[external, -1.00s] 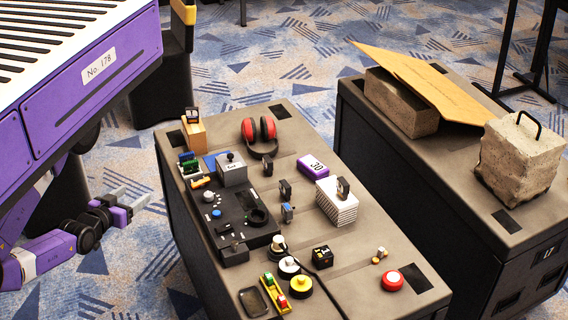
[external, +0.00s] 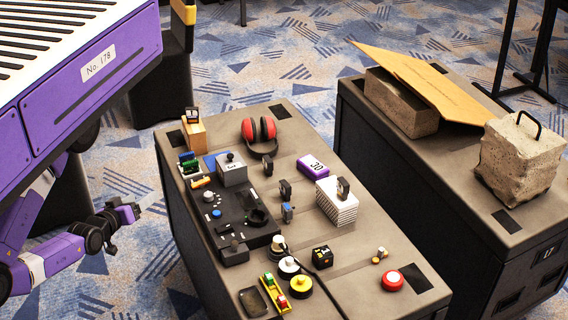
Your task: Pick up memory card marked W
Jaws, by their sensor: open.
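I cannot make out a W on any item, so I cannot tell which one is the memory card marked W. Candidates on the near case top (external: 355,262) are a small dark upright piece (external: 285,190), a blue-and-grey piece (external: 288,212), and small green and blue pieces (external: 189,166) at the left edge. My gripper (external: 148,203) is open and empty. It is over the carpet, left of the near case and apart from everything on it.
A black control panel (external: 228,208), red earmuffs (external: 259,131), a white ribbed box (external: 337,205) and a red button (external: 392,280) crowd the near case. A second case (external: 455,185) on the right bears concrete blocks (external: 520,160) and a cardboard sheet (external: 435,85).

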